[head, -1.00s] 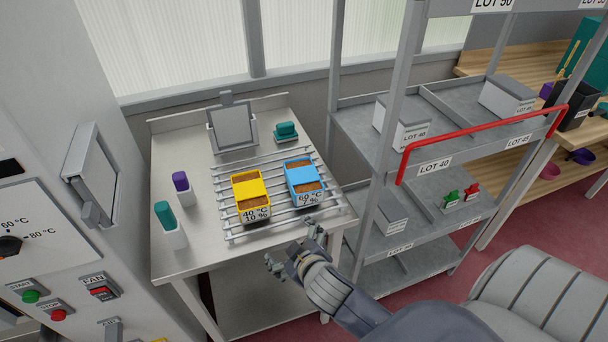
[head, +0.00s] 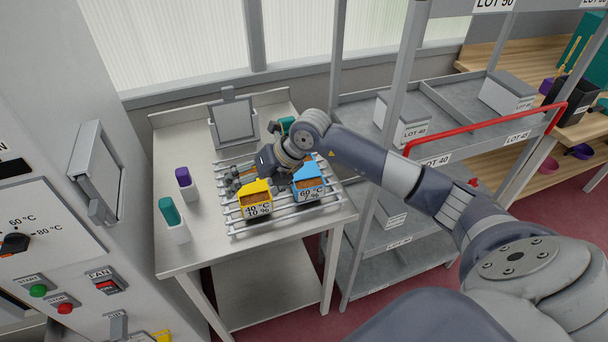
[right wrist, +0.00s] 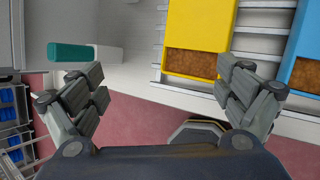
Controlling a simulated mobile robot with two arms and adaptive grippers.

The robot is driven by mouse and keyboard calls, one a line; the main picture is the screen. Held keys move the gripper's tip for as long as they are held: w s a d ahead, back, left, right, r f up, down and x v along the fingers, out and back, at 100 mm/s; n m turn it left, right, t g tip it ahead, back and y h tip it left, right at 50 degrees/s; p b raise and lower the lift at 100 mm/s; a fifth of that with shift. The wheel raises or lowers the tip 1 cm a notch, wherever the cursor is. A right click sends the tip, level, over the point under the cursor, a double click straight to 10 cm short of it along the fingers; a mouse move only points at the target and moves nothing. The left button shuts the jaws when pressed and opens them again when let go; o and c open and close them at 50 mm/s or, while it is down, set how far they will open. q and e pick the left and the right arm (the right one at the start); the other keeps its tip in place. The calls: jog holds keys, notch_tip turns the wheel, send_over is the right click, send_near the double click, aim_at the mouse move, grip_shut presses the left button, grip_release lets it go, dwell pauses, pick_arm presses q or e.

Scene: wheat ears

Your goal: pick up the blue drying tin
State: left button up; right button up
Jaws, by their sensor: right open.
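The blue drying tin (head: 309,184), labelled 60 °C and 7 %, stands on the wire rack of the steel table. Its far part is hidden behind my right arm in the head view. In the right wrist view the tin (right wrist: 304,62) shows only at the right edge. My right gripper (head: 234,180) is open and empty, above the rack's left side and beside the yellow tin. My left gripper is not in view.
The yellow tin (head: 256,203) stands just left of the blue one on the rack (head: 285,223). Teal-capped (head: 174,219) and purple-capped (head: 187,183) holders stand at the table's left. A grey shelf unit with a red rail (head: 485,132) is on the right.

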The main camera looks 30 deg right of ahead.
aim_at(305, 171)
jog(key=d+h, duration=0.2)
jog(key=d, duration=0.3)
jog(key=d+r+m+h, duration=0.1)
jog(key=d+h, duration=0.1)
jog(key=d, duration=0.3)
jog(key=d+r+g+h, duration=0.1)
jog(key=d+h, duration=0.1)
jog(key=d, duration=0.3)
jog(key=shift+w+d+m, duration=0.1)
jog(key=shift+w+m, duration=0.1)
jog(key=shift+m, duration=0.1)
jog(key=x, duration=0.1)
jog(key=p+x, duration=0.1)
jog(key=x, duration=0.1)
jog(key=p+x, duration=0.1)
jog(key=shift+w+d+f, duration=0.15)
jog(key=shift+d+f, duration=0.1)
jog(key=shift+d, duration=0.05)
jog(key=shift+w+f, duration=0.1)
jog(key=shift+f, duration=0.25)
jog(key=shift+d+f+p, duration=0.15)
jog(key=shift+f+p, duration=0.3)
jog(key=shift+p, duration=0.15)
jog(key=p+x, duration=0.1)
jog(key=x, duration=0.2)
jog(key=shift+s+d+f+p, duration=0.1)
jog(key=shift+s+f+p, duration=0.1)
jog(key=shift+p, duration=0.15)
jog(key=shift+w+f, duration=0.25)
jog(key=shift+f, duration=0.35)
